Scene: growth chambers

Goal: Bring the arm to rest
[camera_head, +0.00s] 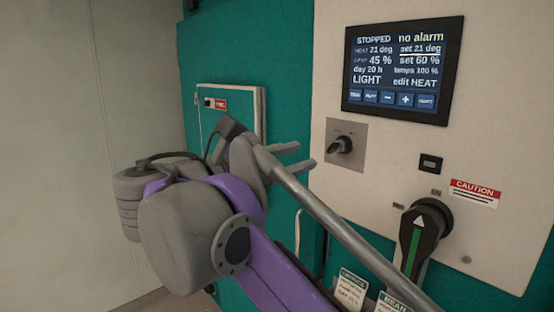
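My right arm reaches in from the lower right with purple and grey links. My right gripper (296,156) is in front of the teal cabinet and left of the white control panel. Its two short grey fingers point right and stand apart, with nothing seen between them. Whether they touch the cabinet or panel cannot be told. My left gripper is not in view.
The control panel (395,160) carries a lit screen (403,70) reading "STOPPED" and "no alarm", a small rotary knob (341,145), and a large black handle with a green stripe (411,248). Labels (351,290) sit low. A small hatch (232,97) is behind the arm. A pale wall stands left.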

